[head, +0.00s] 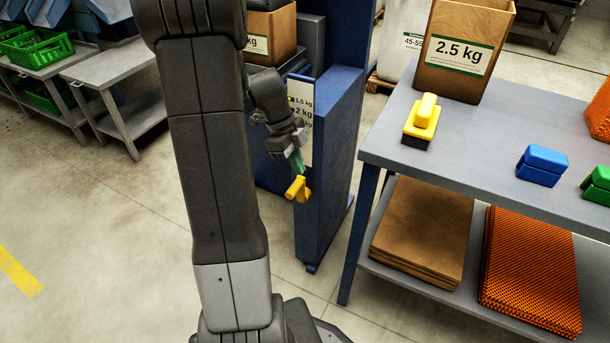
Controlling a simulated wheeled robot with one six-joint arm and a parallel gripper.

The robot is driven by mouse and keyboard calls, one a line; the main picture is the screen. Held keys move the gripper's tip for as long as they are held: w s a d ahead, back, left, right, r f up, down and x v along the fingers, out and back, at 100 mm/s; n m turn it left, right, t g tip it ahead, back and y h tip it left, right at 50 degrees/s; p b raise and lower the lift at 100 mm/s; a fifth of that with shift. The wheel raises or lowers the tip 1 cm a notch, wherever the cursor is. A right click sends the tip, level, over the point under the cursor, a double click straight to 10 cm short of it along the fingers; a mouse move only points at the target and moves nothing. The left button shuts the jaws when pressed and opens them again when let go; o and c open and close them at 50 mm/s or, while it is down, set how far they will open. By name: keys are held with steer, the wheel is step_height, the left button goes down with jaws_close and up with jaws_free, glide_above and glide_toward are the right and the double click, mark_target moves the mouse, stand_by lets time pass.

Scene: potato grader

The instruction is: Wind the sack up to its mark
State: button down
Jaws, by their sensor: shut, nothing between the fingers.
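A brown paper sack (283,30) with a partly hidden "kg" label stands at the blue machine (335,130), behind my arm. A small yellow spot shows at the plate's left edge, near the "1.5 kg" line. A yellow crank handle (297,189) sticks out low on the machine's front. My gripper (298,163) is shut and empty, its green fingertips pointing down just above the handle. I cannot tell whether they touch it.
A grey table (480,135) at right holds a brown 2.5 kg sack (465,80), a yellow block-shaped tool (422,115) and blue (542,165) and green ones. Its lower shelf holds brown sacks (420,230) and orange netting (530,265). Floor at left is clear.

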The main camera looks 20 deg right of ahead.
steer(key=w+a+f+n+t+h+b, duration=0.2)
steer(key=w+a+n+h+b, duration=0.4)
steer(key=a+n, duration=0.85)
steer(key=s+d+f+n+b, duration=0.1)
steer(key=s+d+f+n, duration=0.1)
steer(key=d+f, duration=0.5)
steer(key=shift+s+d+y+b, duration=0.3)
steer(key=shift+d+y, duration=0.1)
steer(key=shift+d, duration=1.15)
steer(key=shift+d, duration=0.1)
